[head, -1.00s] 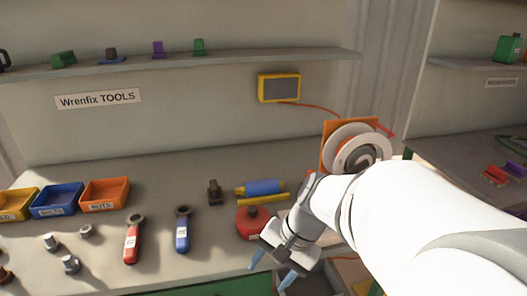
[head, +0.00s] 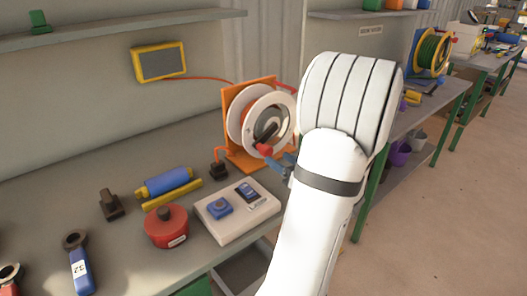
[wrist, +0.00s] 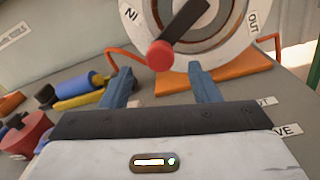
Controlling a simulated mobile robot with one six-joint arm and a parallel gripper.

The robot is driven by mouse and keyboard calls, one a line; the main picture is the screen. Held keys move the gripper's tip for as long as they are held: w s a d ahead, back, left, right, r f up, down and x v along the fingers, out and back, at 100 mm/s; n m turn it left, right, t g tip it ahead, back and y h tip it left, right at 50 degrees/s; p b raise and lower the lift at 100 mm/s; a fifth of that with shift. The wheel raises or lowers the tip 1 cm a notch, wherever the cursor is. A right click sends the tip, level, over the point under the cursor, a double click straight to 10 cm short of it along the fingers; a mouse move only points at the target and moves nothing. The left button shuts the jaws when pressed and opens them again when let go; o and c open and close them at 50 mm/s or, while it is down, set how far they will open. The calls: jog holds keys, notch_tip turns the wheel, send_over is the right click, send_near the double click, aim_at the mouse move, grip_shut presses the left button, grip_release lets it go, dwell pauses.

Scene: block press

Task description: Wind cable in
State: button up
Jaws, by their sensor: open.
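The cable reel (head: 262,118) has white flanges on an orange stand (head: 242,155) on the bench. An orange cable (head: 205,79) runs from it to a yellow-framed box on the wall. A dark crank with a red knob (head: 264,150) sits on the reel's face; the knob also shows in the wrist view (wrist: 160,55). The reel face (wrist: 215,35) there carries "IN" and "OUT" labels. My gripper (wrist: 160,75) is open, its blue fingers apart with the knob between and beyond them. In the head view my arm hides most of the gripper.
A white control box (head: 238,212) with a blue button stands in front of the reel. A red round container (head: 166,227), a blue cylinder (head: 168,181) and a yellow bar (head: 172,195) lie to its left. Another reel (head: 432,52) stands on a bench farther right.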

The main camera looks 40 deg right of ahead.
aim_at(270, 153)
jog(key=w, duration=0.6)
jog(key=shift+w+d, duration=0.2)
jog(key=shift+w, duration=0.2)
jog(key=shift+c, duration=0.4)
